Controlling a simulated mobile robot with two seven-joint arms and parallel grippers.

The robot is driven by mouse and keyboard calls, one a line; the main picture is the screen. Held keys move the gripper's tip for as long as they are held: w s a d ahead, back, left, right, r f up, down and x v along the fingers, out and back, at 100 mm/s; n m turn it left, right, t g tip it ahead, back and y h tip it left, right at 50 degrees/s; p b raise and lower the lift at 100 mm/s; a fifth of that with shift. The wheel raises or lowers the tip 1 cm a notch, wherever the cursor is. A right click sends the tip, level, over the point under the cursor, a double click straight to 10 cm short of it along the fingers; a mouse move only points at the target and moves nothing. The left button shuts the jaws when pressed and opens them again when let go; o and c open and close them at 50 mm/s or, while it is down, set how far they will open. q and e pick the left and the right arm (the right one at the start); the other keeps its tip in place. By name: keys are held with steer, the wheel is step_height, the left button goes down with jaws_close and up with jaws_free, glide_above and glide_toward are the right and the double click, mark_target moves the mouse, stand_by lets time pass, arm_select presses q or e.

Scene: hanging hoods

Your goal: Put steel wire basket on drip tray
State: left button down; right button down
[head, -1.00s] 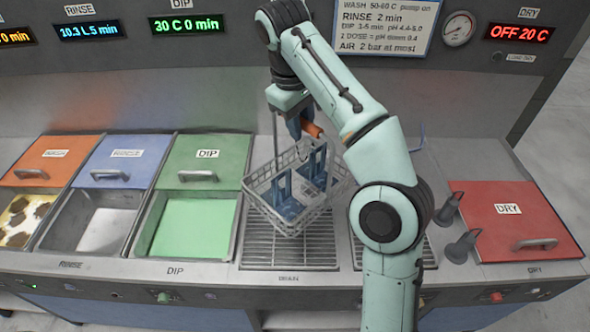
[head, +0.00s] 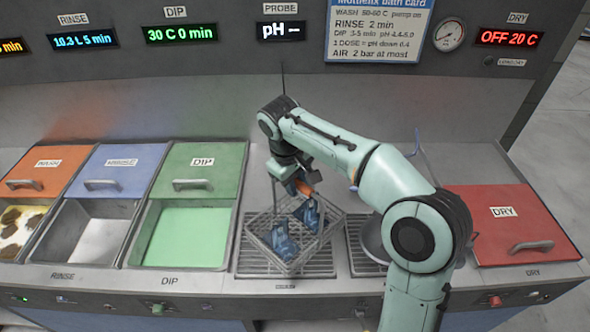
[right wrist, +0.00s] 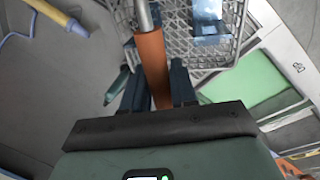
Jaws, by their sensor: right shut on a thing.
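The steel wire basket (head: 258,233) holds blue parts (head: 285,240) and is turned at an angle over the slatted drip tray (head: 248,266) marked DRAIN. My right gripper (head: 302,187) is shut on the basket's orange handle grip. In the right wrist view the orange grip (right wrist: 152,65) lies between the fingers, with the basket mesh (right wrist: 175,25) beyond. The basket looks low over the tray, but I cannot tell whether it touches. It hides much of the slats. My left gripper is not in view.
The green DIP bath (head: 185,235) is open left of the tray, with the RINSE basin (head: 98,235) beyond. A second slatted area (head: 357,250) lies to the right, partly behind my arm. The red DRY lid (head: 515,225) is shut at the far right.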

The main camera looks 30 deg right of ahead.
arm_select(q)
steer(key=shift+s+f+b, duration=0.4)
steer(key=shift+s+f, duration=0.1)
arm_select(e)
step_height(320, 180, down, 4)
steer(key=shift+w+f, duration=0.1)
steer(key=shift+w, duration=0.15)
steer(key=shift+f, duration=0.15)
steer(key=c, duration=1.1)
jaws_free()
steer(key=shift+f, duration=0.1)
steer(key=shift+o, duration=1.1)
